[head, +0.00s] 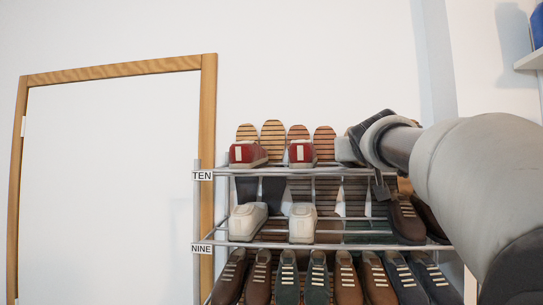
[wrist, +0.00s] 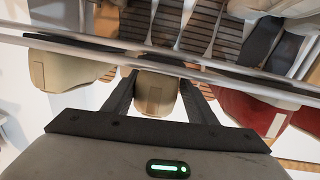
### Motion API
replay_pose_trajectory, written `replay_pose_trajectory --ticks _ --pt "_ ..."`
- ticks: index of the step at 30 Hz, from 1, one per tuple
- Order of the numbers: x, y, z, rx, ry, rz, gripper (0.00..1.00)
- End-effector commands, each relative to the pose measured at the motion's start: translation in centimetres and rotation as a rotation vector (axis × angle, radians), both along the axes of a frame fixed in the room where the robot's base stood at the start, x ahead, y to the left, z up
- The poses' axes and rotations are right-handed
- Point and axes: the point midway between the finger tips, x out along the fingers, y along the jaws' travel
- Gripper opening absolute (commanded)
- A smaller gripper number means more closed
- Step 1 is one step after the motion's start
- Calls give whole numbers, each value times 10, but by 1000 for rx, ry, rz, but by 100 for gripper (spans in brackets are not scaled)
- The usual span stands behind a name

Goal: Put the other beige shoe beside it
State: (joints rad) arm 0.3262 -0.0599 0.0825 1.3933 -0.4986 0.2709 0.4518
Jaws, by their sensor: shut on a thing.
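In the wrist view, which appears upside down, my gripper (wrist: 160,100) is shut on a beige shoe (wrist: 157,92), its two dark fingers on either side of it. The held shoe is at the rails of the shelf; I cannot tell whether it rests on them. Another beige shoe (wrist: 62,85) sits on its left in that view, a small gap apart. In the head view my gripper (head: 358,138) is at the right of the top shelf, marked TEN. A pale part of the held shoe (head: 344,150) shows there; my arm hides the other beige shoe.
Red shoes (head: 248,153) stand on the top shelf, left of my gripper; one red shoe (wrist: 250,108) is close in the wrist view. White shoes (head: 248,221) and dark brown shoes (head: 406,220) fill the shelf below. A door frame (head: 208,150) is at left.

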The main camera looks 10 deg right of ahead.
Motion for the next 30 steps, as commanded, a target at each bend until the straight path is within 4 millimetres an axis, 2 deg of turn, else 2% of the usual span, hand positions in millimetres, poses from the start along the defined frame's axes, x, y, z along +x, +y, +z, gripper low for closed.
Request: replay_pose_trajectory --ticks 8,9,12,18,21,30 --pt "-1 0 2 -1 -4 1 21" --pt "-1 0 2 -1 -4 1 57" --pt "0 0 2 -1 -3 0 74" --pt "0 0 1 0 -1 0 74" --pt "0 0 -1 1 2 0 89" --pt "-1 0 0 0 0 0 89"
